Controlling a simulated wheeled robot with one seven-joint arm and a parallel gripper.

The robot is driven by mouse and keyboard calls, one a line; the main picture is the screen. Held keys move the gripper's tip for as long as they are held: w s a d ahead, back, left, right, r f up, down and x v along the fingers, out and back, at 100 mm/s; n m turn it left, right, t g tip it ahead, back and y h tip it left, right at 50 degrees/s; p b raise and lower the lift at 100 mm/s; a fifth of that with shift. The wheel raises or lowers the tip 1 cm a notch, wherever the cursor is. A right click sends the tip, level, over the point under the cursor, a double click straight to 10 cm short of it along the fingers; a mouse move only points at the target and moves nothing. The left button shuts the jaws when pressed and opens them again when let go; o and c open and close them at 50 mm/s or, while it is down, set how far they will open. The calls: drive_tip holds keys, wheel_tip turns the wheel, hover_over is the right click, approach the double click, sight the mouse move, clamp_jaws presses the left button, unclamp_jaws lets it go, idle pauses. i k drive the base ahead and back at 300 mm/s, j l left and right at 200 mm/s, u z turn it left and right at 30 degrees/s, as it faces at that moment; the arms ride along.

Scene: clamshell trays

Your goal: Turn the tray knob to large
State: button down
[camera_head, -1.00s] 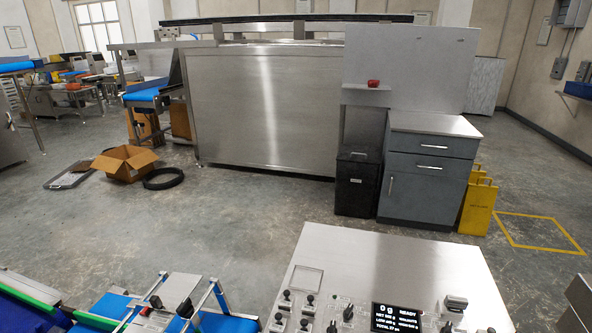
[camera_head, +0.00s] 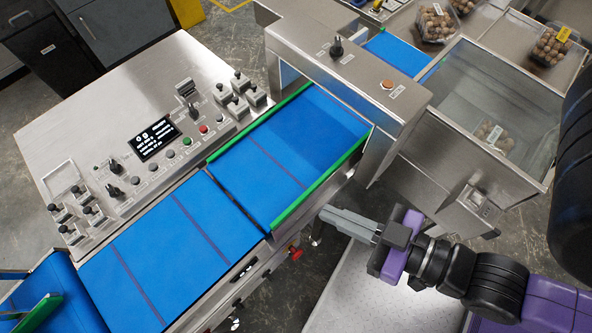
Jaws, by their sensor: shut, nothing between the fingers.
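The steel control panel (camera_head: 60,120) lies at the left of the view, with a black display (camera_head: 154,139) and several knobs and switches. One black knob (camera_head: 114,191) is below left of the display and a larger one (camera_head: 188,92) is above right of it. Another black knob (camera_head: 336,47) stands on the steel arch over the belt. The labels are too small to read, so I cannot tell which is the tray knob or its setting. My gripper (camera_head: 328,213) is shut and empty beside the green-edged conveyor, well right of the panel and touching no knob.
A blue conveyor belt (camera_head: 160,250) runs between the panel and my arm and passes under the arch (camera_head: 400,100). Filled clear trays (camera_head: 437,24) stand beyond the arch. A clear-sided bin (camera_head: 480,100) at right holds another tray. Pale plating (camera_head: 370,295) lies below my arm.

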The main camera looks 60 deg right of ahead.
sight(237, 305)
drive_tip(key=k+z, duration=0.15)
drive_tip(key=k+u, duration=0.2)
drive_tip(key=u, duration=0.15)
drive_tip(key=k+u, duration=0.25)
drive_tip(key=u, duration=0.15)
drive_tip(key=k+u, duration=0.2)
drive_tip(key=u, duration=0.15)
drive_tip(key=k+l+z, duration=0.1)
drive_tip(key=z, duration=0.35)
drive_tip(key=k+l+z, duration=0.2)
drive_tip(key=z, duration=0.25)
